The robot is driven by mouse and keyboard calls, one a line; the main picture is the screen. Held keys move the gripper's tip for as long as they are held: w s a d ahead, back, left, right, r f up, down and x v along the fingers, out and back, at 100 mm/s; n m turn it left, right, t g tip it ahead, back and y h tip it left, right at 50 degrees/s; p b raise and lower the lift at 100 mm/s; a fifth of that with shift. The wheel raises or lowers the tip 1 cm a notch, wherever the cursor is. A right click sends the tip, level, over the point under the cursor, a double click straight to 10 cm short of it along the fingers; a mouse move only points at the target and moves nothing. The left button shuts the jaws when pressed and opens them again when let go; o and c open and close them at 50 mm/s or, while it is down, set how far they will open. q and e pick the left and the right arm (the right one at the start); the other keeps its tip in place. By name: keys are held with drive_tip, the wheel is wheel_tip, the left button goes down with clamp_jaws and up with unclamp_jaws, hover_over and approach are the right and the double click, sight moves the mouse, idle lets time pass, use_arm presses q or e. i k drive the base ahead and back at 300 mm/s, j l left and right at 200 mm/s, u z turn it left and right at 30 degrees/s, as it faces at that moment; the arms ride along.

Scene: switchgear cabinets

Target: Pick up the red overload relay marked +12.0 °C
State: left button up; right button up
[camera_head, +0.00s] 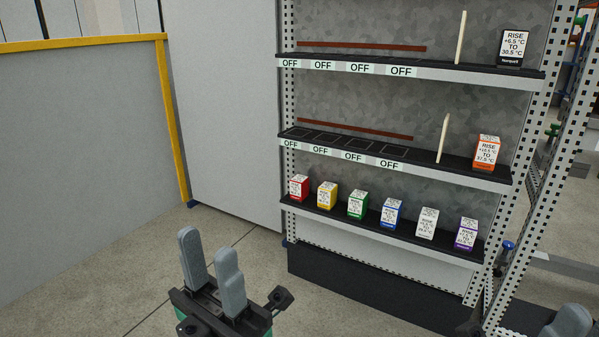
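The red overload relay (299,188) is a small box with a white printed label. It stands upright at the left end of the lowest shelf; its label text is too small to read. My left gripper (206,250) is at the lower middle, in front of and below the shelf, left of the red relay and well apart from it. Its two grey fingers are spread with nothing between them. Part of my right gripper (569,322) shows at the bottom right corner, mostly cut off.
On the lowest shelf (340,222) stand yellow (327,195), green (357,204), blue (391,213), white (427,222) and purple (466,234) boxes. An orange box (487,153) is on the middle shelf, a black one (514,47) above. A yellow-framed panel (85,150) stands left.

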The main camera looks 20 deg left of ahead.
sight(298, 185)
drive_tip(key=i+j+z, duration=0.4)
drive_tip(key=i+j, duration=0.2)
drive_tip(key=i+j+z, duration=0.15)
drive_tip(key=j, duration=0.25)
drive_tip(key=i+j+z, duration=0.2)
drive_tip(key=i+j, duration=0.15)
drive_tip(key=i+j+z, duration=0.2)
drive_tip(key=j, duration=0.25)
